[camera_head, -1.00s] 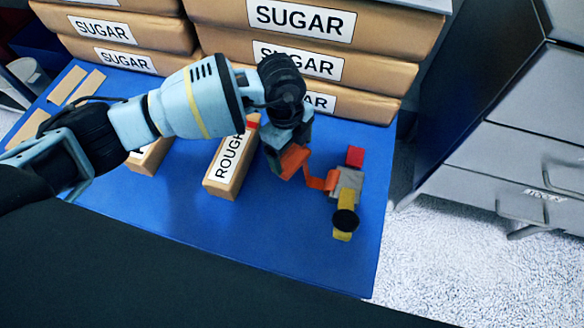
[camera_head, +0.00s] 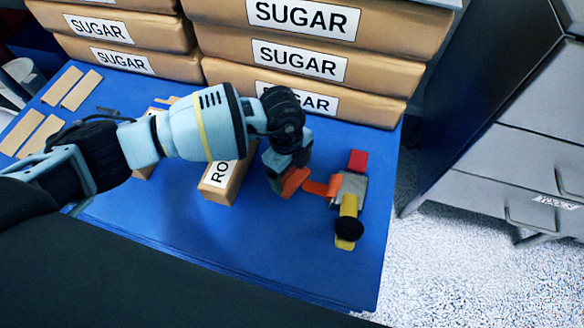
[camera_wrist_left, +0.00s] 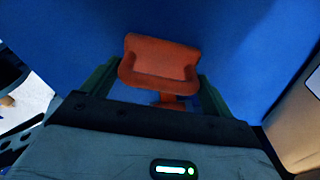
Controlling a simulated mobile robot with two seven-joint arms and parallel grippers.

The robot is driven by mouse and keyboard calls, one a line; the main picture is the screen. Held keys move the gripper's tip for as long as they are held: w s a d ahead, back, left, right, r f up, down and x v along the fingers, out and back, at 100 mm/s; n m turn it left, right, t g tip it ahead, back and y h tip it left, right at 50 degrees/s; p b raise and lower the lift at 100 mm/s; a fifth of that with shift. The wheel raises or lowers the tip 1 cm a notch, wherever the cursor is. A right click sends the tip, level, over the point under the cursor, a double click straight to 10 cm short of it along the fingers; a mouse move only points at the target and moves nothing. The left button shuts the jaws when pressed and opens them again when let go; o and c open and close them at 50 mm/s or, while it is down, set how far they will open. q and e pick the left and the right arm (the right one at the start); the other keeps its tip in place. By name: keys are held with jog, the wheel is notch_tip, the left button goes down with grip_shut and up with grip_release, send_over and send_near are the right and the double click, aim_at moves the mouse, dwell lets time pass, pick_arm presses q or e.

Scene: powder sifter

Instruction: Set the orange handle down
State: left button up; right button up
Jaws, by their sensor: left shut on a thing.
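The orange handle (camera_head: 295,181) is held in my left gripper (camera_head: 284,172) low over the blue table. In the left wrist view the handle (camera_wrist_left: 160,58) sits between the two dark green fingers of the gripper (camera_wrist_left: 158,84). A smaller orange piece (camera_head: 316,187) reaches from beside the handle to a grey block (camera_head: 352,186) with a red part (camera_head: 357,160) and a yellow part (camera_head: 348,205). I cannot tell whether the handle touches the table. My right gripper is not in view.
Stacked SUGAR bags (camera_head: 330,60) stand at the back of the blue table (camera_head: 290,250). A box with partly hidden lettering (camera_head: 222,180) is just left of the gripper. A black round knob (camera_head: 349,229) is at the yellow part. The table's front middle is clear.

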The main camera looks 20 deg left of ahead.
pick_arm(q)
jog(key=o, duration=0.9)
jog(key=shift+f, duration=0.15)
jog(key=r+p, duration=0.1)
jog(key=r, duration=0.3)
jog(key=a+r+p, duration=0.1)
jog(key=r, duration=0.3)
jog(key=r+p, duration=0.2)
jog(key=r, duration=0.2)
jog(key=shift+w+a+r, duration=0.1)
jog(key=shift+w+a, duration=0.1)
jog(key=shift+w, duration=0.1)
